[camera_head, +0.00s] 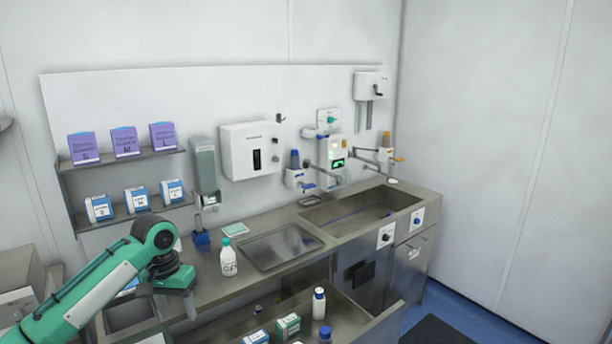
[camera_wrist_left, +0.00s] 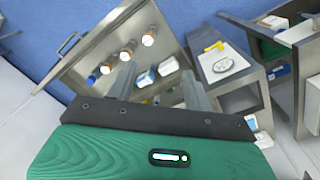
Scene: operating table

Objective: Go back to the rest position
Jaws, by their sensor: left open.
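My left arm comes in from the lower left in the head view. Its gripper (camera_head: 178,297) points down in front of the counter, near the left end of an open drawer. In the left wrist view its two fingers (camera_wrist_left: 157,88) stand apart with nothing held between them. Beyond the fingers lies the open drawer (camera_wrist_left: 101,52) with bottles and small boxes. My right gripper is in neither view.
A white bottle (camera_head: 228,258) stands on the steel counter beside a metal tray (camera_head: 266,262). The drawer holds a green box (camera_head: 288,326) and a white bottle (camera_head: 318,303). Shelves with purple boxes (camera_head: 124,142) hang behind.

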